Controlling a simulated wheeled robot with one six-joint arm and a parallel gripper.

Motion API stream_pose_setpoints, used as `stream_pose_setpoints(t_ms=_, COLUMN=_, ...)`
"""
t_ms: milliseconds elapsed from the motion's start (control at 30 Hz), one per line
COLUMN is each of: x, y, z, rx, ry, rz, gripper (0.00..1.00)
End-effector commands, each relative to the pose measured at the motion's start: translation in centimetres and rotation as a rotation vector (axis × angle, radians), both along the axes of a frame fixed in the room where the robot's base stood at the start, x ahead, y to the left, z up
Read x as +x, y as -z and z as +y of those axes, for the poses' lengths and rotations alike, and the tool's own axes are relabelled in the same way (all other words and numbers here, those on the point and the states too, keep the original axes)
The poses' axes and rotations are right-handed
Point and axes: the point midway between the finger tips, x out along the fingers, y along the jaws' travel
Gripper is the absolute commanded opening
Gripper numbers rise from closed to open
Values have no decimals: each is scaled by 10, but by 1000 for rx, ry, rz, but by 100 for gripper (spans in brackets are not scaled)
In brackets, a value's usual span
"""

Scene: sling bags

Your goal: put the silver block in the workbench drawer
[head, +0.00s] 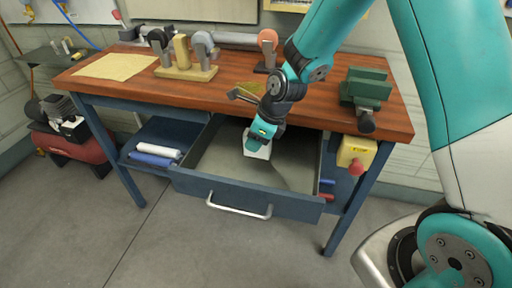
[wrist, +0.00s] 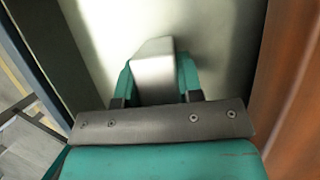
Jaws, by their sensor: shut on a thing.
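The workbench drawer (head: 240,195) is pulled open below the wooden benchtop, with a curved metal handle on its front. My gripper (head: 257,144) reaches down into the drawer opening and is shut on the silver block (head: 257,151). In the wrist view my gripper (wrist: 155,85) has a teal finger on each side of the silver block (wrist: 154,75). The drawer floor (wrist: 215,40) shows behind the block. I cannot tell whether the block touches the floor. No other thing shows clearly in the drawer.
The benchtop (head: 215,95) overhangs the drawer's back. On it are a wooden stand with tools (head: 185,72), a green vise (head: 367,88) and a beige cloth (head: 115,66). A yellow box with a red knob (head: 356,152) sits right of the drawer. A red compressor (head: 75,142) stands left.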

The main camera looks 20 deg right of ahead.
Motion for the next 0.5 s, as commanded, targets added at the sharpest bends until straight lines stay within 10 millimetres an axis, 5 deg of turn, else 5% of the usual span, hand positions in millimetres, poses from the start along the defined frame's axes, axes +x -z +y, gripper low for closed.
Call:
stream_pose_setpoints(t_ms=167, x=0, y=26, z=0, rx=0, ry=1, rz=2, gripper=0)
stream_pose_setpoints(t_ms=500, x=0, y=30, z=-1, rx=0, ry=1, rz=0, gripper=0)
